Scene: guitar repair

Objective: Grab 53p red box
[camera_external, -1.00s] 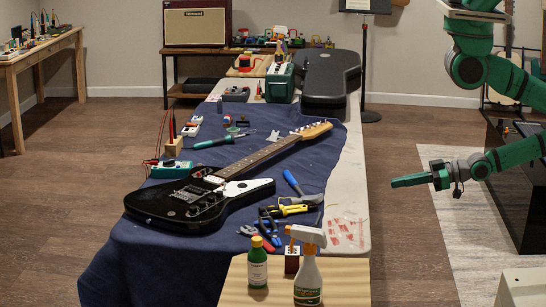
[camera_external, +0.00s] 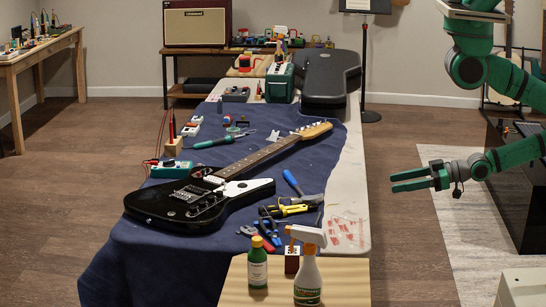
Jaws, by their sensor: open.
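No label reading 53p is legible, so I cannot tell for sure which thing is the 53p red box. A small dark red-brown box (camera_external: 292,262) stands on the light wooden board at the front of the table, partly behind a white spray bottle. A red object (camera_external: 243,63) also shows at the far end of the table, too small to identify. My gripper (camera_external: 393,182) is open and empty. Its fingers point left, over the floor to the right of the table, apart from everything on it.
A black electric guitar (camera_external: 195,203) lies on the blue cloth (camera_external: 150,250), with pliers and screwdrivers beside it. A green bottle (camera_external: 257,262) and the spray bottle (camera_external: 307,275) stand at the front. A dark guitar case (camera_external: 328,80) lies at the back. Floor between table and gripper is clear.

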